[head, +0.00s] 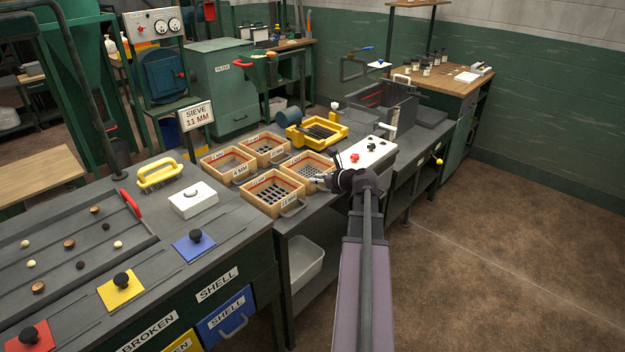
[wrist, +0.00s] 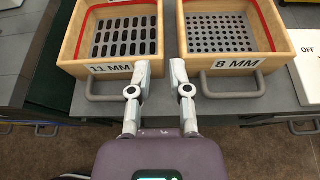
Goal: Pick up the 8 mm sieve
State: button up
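The 8 mm sieve (wrist: 222,62) is a wooden box with a red band inside, a round-holed plate and a grey front handle (wrist: 234,94). It stands on the bench at the right in the wrist view, and in the head view (head: 307,165) behind my gripper (head: 320,181). The 11 mm sieve (wrist: 120,66), with slotted holes, stands beside it on the left. My gripper (wrist: 160,66) is open and empty. Its fingertips lie in front of the gap between the two boxes, left of the 8 mm handle and apart from it.
Two more wooden sieves, one marked 4 mm (head: 227,164), stand behind. A sign (head: 196,115) reads "SIEVE 11 MM". A yellow-framed machine (head: 318,131) and a white switch panel (head: 365,154) flank the boxes. The floor (head: 480,250) at right is clear.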

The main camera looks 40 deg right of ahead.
aim_at(306, 165)
jog(key=z, duration=4.15)
jog(key=i, duration=0.05)
jog(key=u, duration=2.9)
